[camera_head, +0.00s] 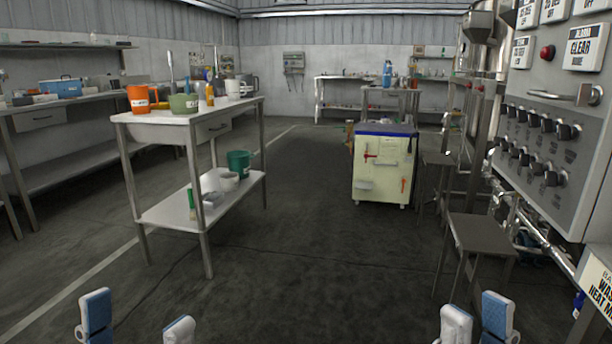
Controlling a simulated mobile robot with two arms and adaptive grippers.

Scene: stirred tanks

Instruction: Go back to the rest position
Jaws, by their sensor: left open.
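My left gripper (138,322) shows at the bottom left edge. Its two fingertips with blue pads stand wide apart, with nothing seen between them. My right gripper (476,322) shows at the bottom edge, right of the middle. Its fingertips are closer together but still apart, with nothing seen between them. Both grippers are over the dark floor and clear of the furniture. Their lower parts are cut off by the frame.
A white two-level table (160,212) with pots and bottles stands at the left. A control panel (560,130) with knobs and a handle is close on the right, above a small grey stool (482,234). A cream cabinet (383,170) stands farther back. The middle floor is clear.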

